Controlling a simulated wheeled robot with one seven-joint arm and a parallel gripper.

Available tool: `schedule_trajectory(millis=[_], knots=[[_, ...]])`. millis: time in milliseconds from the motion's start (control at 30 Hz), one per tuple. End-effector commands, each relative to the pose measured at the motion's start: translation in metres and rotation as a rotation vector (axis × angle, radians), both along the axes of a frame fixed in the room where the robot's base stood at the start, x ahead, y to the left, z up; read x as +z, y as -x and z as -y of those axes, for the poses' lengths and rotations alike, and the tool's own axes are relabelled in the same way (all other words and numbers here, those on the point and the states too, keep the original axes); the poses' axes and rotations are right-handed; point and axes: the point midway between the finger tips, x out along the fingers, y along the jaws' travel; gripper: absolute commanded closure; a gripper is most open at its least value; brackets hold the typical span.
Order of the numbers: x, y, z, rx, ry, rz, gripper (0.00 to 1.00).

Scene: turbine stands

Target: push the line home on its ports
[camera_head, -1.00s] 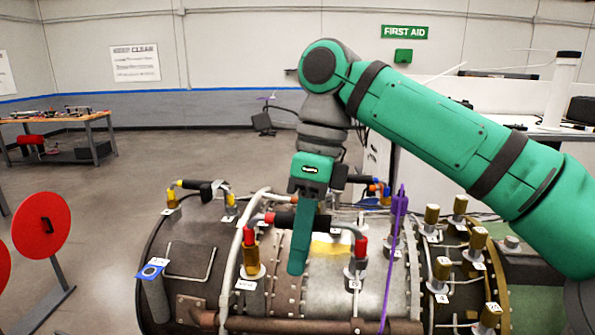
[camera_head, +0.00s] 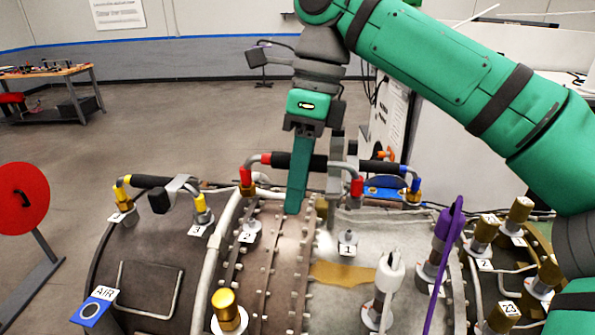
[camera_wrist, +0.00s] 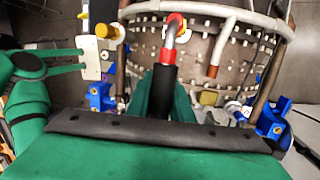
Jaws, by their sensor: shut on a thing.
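The line is a grey bent tube with a black sleeve (camera_head: 305,162) and red ends. My gripper (camera_head: 296,200) is shut on the sleeve; in the wrist view the sleeve (camera_wrist: 164,82) sits between the green fingers. The left red end (camera_head: 246,177) is above the stub labelled 2 (camera_head: 251,230) in the picture, with a gap between. The right red end (camera_head: 357,187) is above the stub labelled 1 (camera_head: 347,241), also apart in the picture. I cannot tell the exact height or alignment. In the wrist view one red end (camera_wrist: 176,20) shows; the other end is hidden.
A yellow-ended line (camera_head: 160,183) is at left and a blue-ended line (camera_head: 395,168) behind. A gold-capped post (camera_head: 227,308), a white post (camera_head: 387,282) and a purple tool (camera_head: 442,245) stand nearer. Several brass fittings (camera_head: 483,233) are at right.

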Motion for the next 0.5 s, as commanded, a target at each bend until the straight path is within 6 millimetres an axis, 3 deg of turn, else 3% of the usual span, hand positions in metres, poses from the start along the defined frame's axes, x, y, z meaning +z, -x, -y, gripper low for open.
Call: schedule_trajectory(millis=[267, 500], knots=[[-0.007, 0.0, 0.001, -0.002, -0.001, 0.0, 1.0], [-0.026, 0.0, 0.002, -0.004, 0.0, -0.001, 1.0]])
